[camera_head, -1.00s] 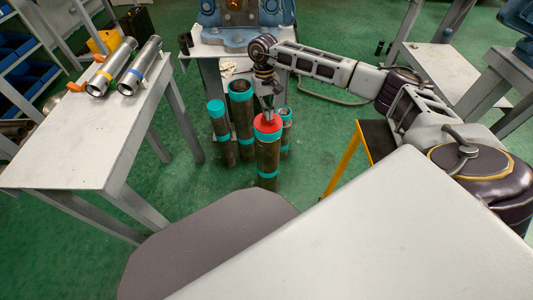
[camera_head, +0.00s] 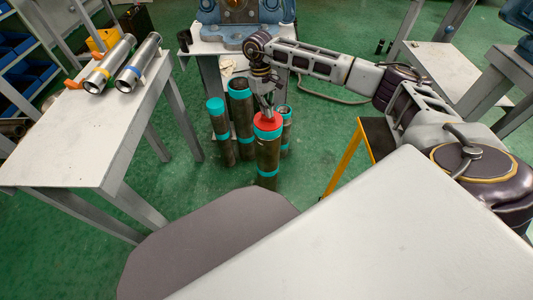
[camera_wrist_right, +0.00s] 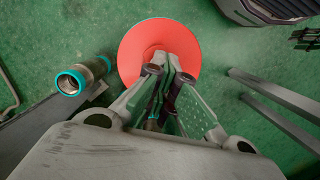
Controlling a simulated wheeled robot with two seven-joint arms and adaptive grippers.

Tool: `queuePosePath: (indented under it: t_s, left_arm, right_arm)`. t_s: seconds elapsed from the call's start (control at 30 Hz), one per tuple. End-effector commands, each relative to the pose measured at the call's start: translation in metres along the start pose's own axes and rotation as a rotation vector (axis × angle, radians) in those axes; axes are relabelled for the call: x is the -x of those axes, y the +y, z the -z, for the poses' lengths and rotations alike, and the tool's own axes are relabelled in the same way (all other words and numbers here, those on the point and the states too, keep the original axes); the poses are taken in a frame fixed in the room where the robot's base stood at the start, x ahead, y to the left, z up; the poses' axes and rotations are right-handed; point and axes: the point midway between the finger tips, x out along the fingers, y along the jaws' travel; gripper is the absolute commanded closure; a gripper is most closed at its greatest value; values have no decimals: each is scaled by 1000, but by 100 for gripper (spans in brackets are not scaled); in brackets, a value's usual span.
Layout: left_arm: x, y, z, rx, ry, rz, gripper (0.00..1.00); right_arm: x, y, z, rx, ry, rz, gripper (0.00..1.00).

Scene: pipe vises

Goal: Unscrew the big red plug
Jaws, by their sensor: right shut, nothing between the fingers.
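The big red plug (camera_head: 267,121) caps the top of a tall dark pipe (camera_head: 268,155) with teal bands, standing upright on the green floor. My right gripper (camera_head: 267,108) points down at the plug from above, its fingertips at or just over the plug's top; contact cannot be told. In the right wrist view the plug (camera_wrist_right: 160,45) is a wide red disc beyond the fingertips of the right gripper (camera_wrist_right: 168,68), which are shut together with nothing between them. The fingers hide part of the disc. My left gripper is not in view.
Several teal-ended pipes (camera_head: 240,110) stand close behind and left of the plugged pipe. A grey table (camera_head: 90,140) with two shiny metal tubes (camera_head: 138,62) is at left. A blue vise (camera_head: 240,30) sits on a stand behind. Floor left of the pipes is clear.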

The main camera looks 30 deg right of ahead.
Motion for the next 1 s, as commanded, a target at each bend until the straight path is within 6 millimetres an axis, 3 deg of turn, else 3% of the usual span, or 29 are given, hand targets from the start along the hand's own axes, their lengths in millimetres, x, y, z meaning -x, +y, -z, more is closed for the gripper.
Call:
queuePosePath:
  t_s: [0.03, 0.4, 0.77, 0.9, 1.0]
  left_arm:
    - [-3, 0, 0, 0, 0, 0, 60]
    - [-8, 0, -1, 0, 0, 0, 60]
    - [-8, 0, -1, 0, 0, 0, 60]
    - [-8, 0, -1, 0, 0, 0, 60]
    - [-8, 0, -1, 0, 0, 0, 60]
  right_arm:
    - [-10, -1, -3, 34, -16, -9, 100]
    - [-9, -3, -3, 255, -17, -51, 100]
    - [-9, -3, -4, 289, -19, -58, 100]
    - [-9, -3, -4, 288, -19, -58, 84]
    - [-9, -2, -4, 287, -19, -59, 84]
